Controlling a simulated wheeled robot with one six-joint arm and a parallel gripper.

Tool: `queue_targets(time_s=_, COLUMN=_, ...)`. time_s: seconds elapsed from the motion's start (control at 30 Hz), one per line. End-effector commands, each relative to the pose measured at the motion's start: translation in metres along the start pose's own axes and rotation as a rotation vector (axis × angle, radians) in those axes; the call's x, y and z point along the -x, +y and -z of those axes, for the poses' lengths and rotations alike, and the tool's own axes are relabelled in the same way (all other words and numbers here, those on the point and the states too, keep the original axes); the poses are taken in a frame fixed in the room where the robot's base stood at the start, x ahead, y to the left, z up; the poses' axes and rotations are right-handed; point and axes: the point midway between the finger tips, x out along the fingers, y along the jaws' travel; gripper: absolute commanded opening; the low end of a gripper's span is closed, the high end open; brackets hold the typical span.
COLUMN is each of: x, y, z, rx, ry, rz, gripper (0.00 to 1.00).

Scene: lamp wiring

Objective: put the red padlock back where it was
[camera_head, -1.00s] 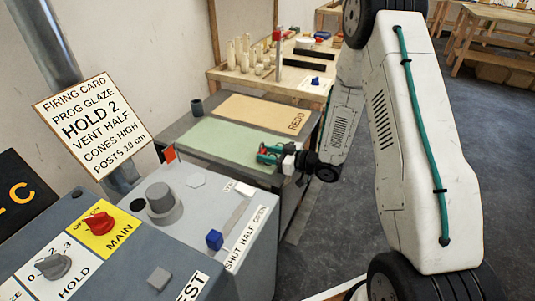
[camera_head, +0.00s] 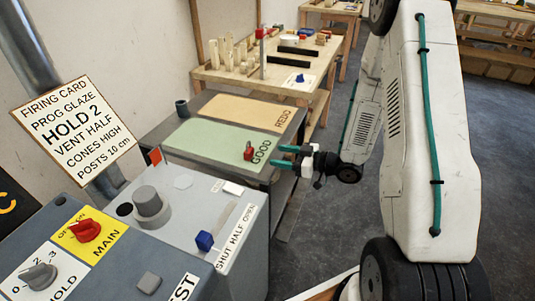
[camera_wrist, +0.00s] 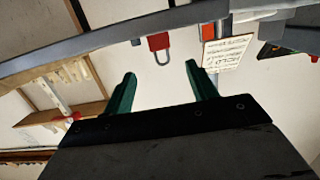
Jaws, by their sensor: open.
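The red padlock (camera_head: 249,151) stands on the green mat (camera_head: 207,138) marked GOOD, near the mat's right end. In the wrist view, which looks upside down, the padlock (camera_wrist: 159,42) with its grey shackle shows beyond my fingertips, about midway between them. My gripper (camera_head: 281,156) is open and empty, its teal fingers pointing at the padlock from the right, with a clear gap. In the wrist view both fingers of my gripper (camera_wrist: 160,75) are spread with nothing between them.
A tan mat (camera_head: 250,110) marked REDO lies behind the green one. A wooden bench (camera_head: 215,76) with pale posts is behind. Open floor (camera_head: 325,225) lies to the right.

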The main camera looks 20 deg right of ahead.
Motion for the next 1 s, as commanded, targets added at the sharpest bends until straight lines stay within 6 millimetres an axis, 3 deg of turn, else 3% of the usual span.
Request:
queue_targets(time_s=0.2, x=0.021, y=0.001, z=0.001, rx=0.005, ry=-0.007, rz=-0.003, gripper=0.57)
queue_targets(time_s=0.47, x=0.013, y=0.032, z=0.026, rx=0.124, ry=-0.244, rz=-0.136, gripper=0.57)
queue_targets(time_s=0.6, x=0.020, y=0.056, z=0.055, rx=0.181, ry=-0.437, rz=-0.284, gripper=0.57)
queue_targets(time_s=0.73, x=0.038, y=0.066, z=0.087, rx=0.187, ry=-0.590, rz=-0.427, gripper=0.57)
queue_targets(time_s=0.87, x=0.062, y=0.062, z=0.120, rx=0.151, ry=-0.720, rz=-0.561, gripper=0.57)
queue_targets(time_s=1.0, x=0.093, y=0.040, z=0.153, rx=0.066, ry=-0.839, rz=-0.682, gripper=0.57)
